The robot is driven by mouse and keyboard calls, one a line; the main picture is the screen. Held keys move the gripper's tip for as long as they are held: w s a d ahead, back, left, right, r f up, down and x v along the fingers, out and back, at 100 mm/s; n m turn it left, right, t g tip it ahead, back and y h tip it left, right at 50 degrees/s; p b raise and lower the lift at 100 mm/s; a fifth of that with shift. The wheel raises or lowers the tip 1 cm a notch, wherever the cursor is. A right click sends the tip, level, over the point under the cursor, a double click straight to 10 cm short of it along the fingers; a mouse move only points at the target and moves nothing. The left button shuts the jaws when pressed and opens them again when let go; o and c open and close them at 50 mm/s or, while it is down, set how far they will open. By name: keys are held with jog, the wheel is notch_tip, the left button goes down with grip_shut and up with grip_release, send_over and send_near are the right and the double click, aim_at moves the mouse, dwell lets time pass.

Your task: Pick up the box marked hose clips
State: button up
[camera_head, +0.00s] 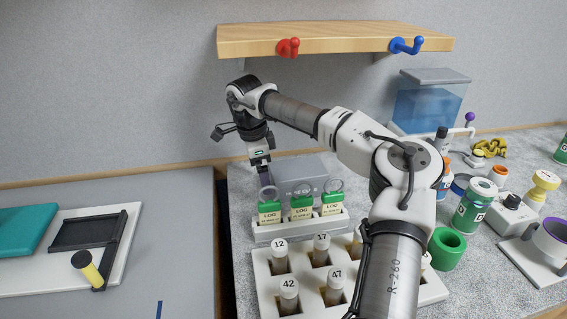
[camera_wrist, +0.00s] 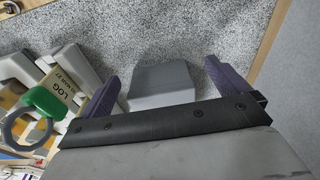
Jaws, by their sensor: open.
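A grey box (camera_head: 302,168) stands on the speckled counter behind the row of LOG vials. In the wrist view a grey block-like box (camera_wrist: 162,78), apparently the same one, shows between my two purple fingers, partly hidden by the gripper body. My gripper (camera_wrist: 162,74) is open, with nothing held. In the head view my gripper (camera_head: 265,179) points down at the left end of the box, just behind the vials. I cannot tell whether a finger touches the box.
A white rack (camera_head: 300,229) with green-capped LOG vials and ring tops stands just in front of the box. A white tray (camera_head: 264,283) of numbered vials is nearer. A wooden shelf (camera_head: 335,40) with red and blue hooks hangs above. Bottles (camera_head: 473,204) crowd the right.

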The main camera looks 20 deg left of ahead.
aim_at(297, 168)
jog(key=w+d+r+h, duration=0.1)
jog(key=d, duration=0.1)
jog(key=w+d+r+t+h, duration=0.1)
jog(key=w+d, duration=0.1)
jog(key=w+d+r+p, duration=0.1)
jog(key=d, duration=0.2)
jog(key=shift+w+r+t+h, duration=0.15)
jog(key=shift+r+t+h, duration=0.25)
jog(key=p+x, duration=0.1)
jog(key=x, duration=0.4)
jog(key=a+p+x, duration=0.1)
jog(key=x, duration=0.1)
jog(key=shift+s+d+f+p, duration=0.1)
jog(key=shift+s+f+p, duration=0.2)
jog(key=shift+f, duration=0.1)
jog(key=c, duration=1)
jog(key=shift+r, duration=0.15)
